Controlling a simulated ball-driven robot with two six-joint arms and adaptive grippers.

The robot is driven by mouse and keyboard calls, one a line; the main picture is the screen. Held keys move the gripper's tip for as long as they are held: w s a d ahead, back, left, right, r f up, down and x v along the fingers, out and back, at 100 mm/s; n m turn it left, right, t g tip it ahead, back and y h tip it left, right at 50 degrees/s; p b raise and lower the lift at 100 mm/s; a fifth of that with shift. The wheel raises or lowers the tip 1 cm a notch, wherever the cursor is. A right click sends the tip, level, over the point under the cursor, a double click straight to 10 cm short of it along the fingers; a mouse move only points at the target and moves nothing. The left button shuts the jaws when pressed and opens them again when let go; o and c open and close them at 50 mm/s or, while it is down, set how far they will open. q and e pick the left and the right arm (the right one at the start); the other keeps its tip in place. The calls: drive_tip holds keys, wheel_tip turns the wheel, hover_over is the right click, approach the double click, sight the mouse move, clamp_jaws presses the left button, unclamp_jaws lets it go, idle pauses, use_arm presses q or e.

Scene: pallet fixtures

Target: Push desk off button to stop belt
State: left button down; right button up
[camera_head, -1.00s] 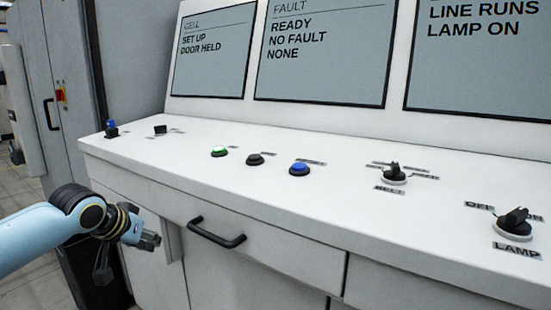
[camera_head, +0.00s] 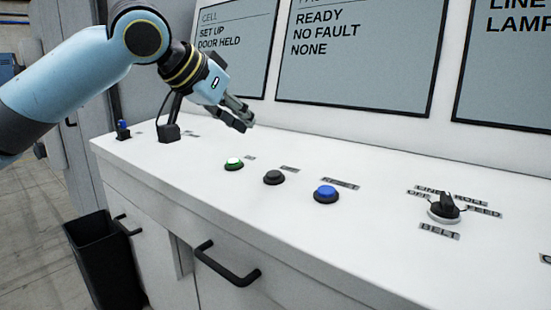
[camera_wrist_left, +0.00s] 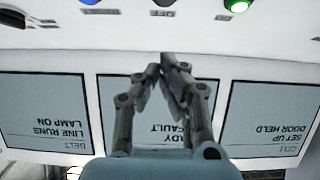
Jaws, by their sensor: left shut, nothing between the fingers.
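The dark off button (camera_head: 274,177) sits on the white sloping desk top, between the lit green button (camera_head: 234,164) and the blue button (camera_head: 325,194). In the left wrist view, which is upside down, the dark button (camera_wrist_left: 165,2) is cut by the top edge, with a label reading OFF by it. The green button (camera_wrist_left: 238,5) and part of the blue one (camera_wrist_left: 91,2) also show there. My left gripper (camera_head: 245,121) is above the back of the desk, behind and left of the buttons, apart from them. Its fingertips (camera_wrist_left: 172,60) meet, with nothing between. My right gripper is not in view.
The belt selector knob (camera_head: 446,207) stands to the right on the desk. A small blue-topped switch (camera_head: 123,129) is at the far left. Screens (camera_head: 357,58) rise behind the desk. A drawer handle (camera_head: 227,265) and a black bin (camera_head: 103,258) are in front.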

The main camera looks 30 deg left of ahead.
use_arm(q)
hover_over(272, 175)
wheel_tip(272, 175, down, 6)
drive_tip(key=shift+s+d+f+p, duration=0.1)
drive_tip(key=shift+s+p, duration=0.05)
drive_tip(key=shift+p, duration=0.15)
wheel_tip(272, 175, down, 3)
drive_tip(key=shift+r, duration=0.15)
drive_tip(key=shift+f, duration=0.65)
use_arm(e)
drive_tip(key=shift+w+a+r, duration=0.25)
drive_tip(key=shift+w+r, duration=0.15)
use_arm(q)
drive_tip(key=shift+f, duration=0.1)
